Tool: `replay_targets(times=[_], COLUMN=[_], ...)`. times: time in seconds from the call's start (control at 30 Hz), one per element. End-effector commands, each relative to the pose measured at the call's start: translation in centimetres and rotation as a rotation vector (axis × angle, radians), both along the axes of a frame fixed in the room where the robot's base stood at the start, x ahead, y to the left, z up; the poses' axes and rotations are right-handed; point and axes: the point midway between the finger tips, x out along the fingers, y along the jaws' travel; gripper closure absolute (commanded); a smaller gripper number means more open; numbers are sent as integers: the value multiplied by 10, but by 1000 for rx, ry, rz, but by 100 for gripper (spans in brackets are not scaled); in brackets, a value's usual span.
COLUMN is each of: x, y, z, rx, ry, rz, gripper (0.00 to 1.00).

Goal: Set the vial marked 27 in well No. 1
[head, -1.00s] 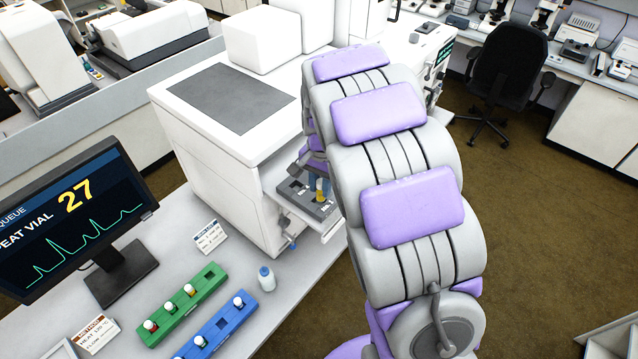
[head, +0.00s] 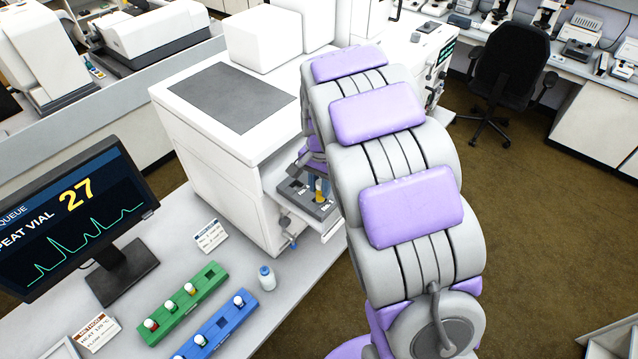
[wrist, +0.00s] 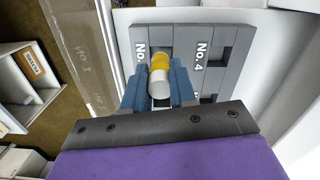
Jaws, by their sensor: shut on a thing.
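My gripper (wrist: 158,92) has blue fingers shut on a vial (wrist: 160,78) with a white cap and a yellow part. No number on this vial can be read. The vial is at a well of the grey tray (wrist: 183,42), next to a label whose number is hidden; "No. 4" reads on the right. I cannot tell how deep it sits in the well. In the head view the yellow part of the vial (head: 319,187) shows over the tray (head: 296,196), and my arm hides the rest of the tray. The monitor (head: 78,215) reads "27".
The white instrument (head: 225,150) stands beside the tray. A green rack (head: 205,292) and a blue rack (head: 222,325) hold capped vials on the bench. A small bottle (head: 266,279) and a label card (head: 210,236) stand near. Open floor lies right of my arm.

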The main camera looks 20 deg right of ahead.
Motion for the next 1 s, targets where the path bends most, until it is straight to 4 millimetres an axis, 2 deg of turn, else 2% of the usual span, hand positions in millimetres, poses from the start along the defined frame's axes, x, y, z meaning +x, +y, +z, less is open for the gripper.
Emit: replay_targets(times=[0.37, 1.0], x=[0, 0], y=[1, 0], z=[-2, 25], rx=[-1, -1], ry=[-1, -2], rz=[0, -1], gripper=[100, 100])
